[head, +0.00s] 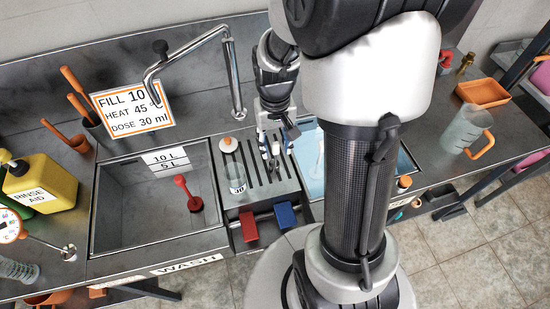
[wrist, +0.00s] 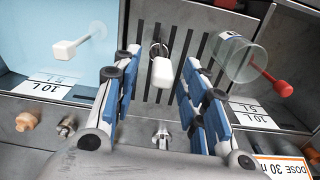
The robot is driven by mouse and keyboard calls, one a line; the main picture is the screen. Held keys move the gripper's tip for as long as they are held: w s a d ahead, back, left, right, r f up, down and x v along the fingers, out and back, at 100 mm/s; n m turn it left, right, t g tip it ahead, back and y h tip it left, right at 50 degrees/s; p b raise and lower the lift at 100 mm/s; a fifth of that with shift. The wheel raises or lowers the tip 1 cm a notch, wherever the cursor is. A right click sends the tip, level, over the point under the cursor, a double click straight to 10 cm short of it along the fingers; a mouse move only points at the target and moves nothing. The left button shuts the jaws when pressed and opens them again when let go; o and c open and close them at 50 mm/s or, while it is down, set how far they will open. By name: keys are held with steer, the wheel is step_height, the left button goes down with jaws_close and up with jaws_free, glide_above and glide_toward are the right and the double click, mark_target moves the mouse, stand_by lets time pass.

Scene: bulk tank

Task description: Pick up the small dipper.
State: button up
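A small piece with a white block-like handle end (wrist: 162,73) and a thin metal ring behind it appears to be the small dipper. In the wrist view it is over the slotted drain rack between the basins. My gripper (wrist: 160,82) is open, with its blue-and-grey fingers on either side of the white end and a visible gap on both sides. In the head view my gripper (head: 274,128) is above the rack, pointing down. The dipper is small and partly hidden there.
A clear cup (head: 236,182) marked 30 stands close by on the rack (head: 262,192). A red-knobbed piece (head: 188,192) is in the empty left basin. The right basin (head: 309,155) holds water. Red (head: 248,226) and blue (head: 285,215) blocks are at the rack's front.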

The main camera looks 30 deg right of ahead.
steer(key=shift+c, duration=0.4)
jaws_close()
steer(key=shift+r, duration=0.15)
